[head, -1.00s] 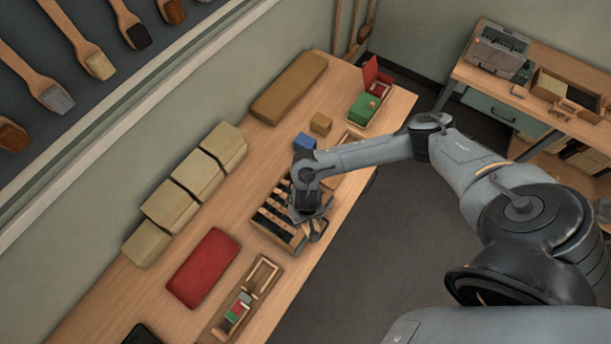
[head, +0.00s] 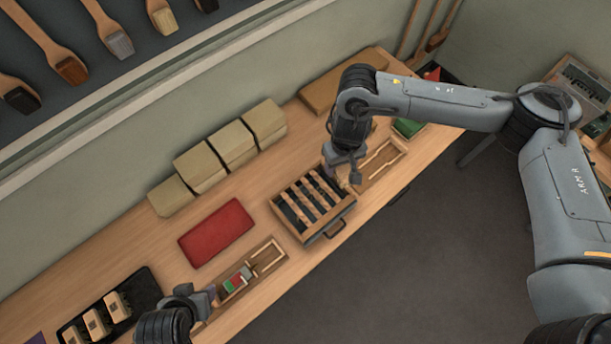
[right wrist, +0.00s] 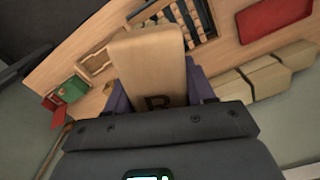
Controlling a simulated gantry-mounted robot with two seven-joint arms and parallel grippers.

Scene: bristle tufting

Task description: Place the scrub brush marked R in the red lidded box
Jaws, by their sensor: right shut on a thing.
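My right gripper (right wrist: 158,92) is shut on the scrub brush (right wrist: 148,62), a pale wooden block marked R that fills the middle of the right wrist view. In the head view the right gripper (head: 345,174) is over the table at the far right end of the slatted rack; the brush is mostly hidden there. The red lidded box (head: 432,73) is at the table's far end, largely hidden by my right arm; its red parts also show in the right wrist view (right wrist: 57,116). My left gripper (head: 200,294) is low at the left, its jaw gap unclear.
The slatted rack (head: 335,222) has a front handle. A wooden tray (head: 394,160) lies beyond it, and a green box (head: 408,128) is near the red box. A red pad (head: 216,232), tan blocks (head: 200,165) and a black tray (head: 147,286) occupy the rest.

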